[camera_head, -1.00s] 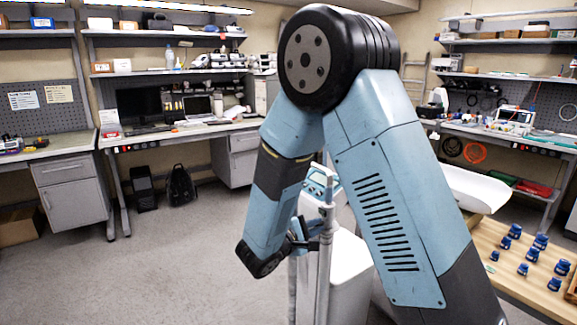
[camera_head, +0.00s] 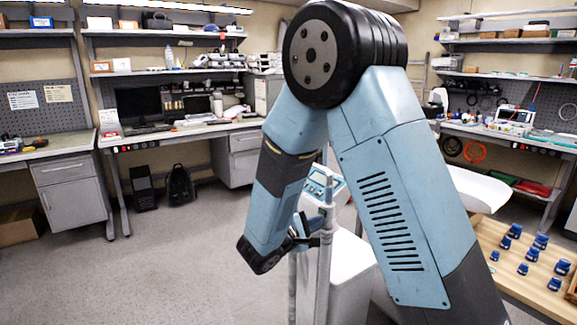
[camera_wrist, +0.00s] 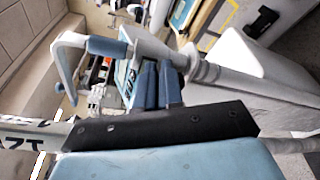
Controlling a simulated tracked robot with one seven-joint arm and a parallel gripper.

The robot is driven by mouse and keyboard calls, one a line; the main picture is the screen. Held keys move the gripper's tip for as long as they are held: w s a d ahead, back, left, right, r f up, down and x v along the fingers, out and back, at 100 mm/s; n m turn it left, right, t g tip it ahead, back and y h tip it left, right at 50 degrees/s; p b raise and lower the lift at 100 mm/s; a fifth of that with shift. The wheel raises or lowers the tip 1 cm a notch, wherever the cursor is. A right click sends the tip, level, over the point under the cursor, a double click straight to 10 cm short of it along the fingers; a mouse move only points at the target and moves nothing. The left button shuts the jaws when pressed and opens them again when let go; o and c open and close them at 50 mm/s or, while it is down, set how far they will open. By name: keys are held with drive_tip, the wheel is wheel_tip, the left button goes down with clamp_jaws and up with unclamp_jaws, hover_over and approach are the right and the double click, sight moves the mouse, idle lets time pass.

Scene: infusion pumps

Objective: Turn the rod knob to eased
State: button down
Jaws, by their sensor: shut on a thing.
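The pump (camera_head: 322,184) is a pale housing with a teal panel, standing behind my forearm in the head view. A pale upright rod (camera_head: 325,255) stands in front of it. My gripper (camera_head: 308,232) is beside the rod's upper part, partly hidden by my wrist. In the wrist view, the two blue-grey fingers of my gripper (camera_wrist: 159,76) are close together, next to the rod's grey collar (camera_wrist: 202,70). The knob is not clearly visible; the fingers hide what is between them. The pump's teal panel (camera_wrist: 126,80) shows just beyond them.
A grey-and-blue handle (camera_wrist: 105,47) is left of the fingers in the wrist view. A white cabinet-like body (camera_head: 349,272) stands behind the rod. A wooden table (camera_head: 490,240) with several blue parts is at right. The floor (camera_head: 170,270) at left is clear.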

drive_tip(key=shift+w+d, duration=0.1)
drive_tip(key=shift+d, duration=0.2)
drive_tip(key=s+a, duration=0.3)
drive_tip(key=a, duration=0.2)
drive_tip(key=shift+s+a, duration=0.2)
drive_tip(key=shift+s, duration=0.15)
drive_tip(key=shift+f, duration=0.1)
drive_tip(key=shift+a, duration=0.1)
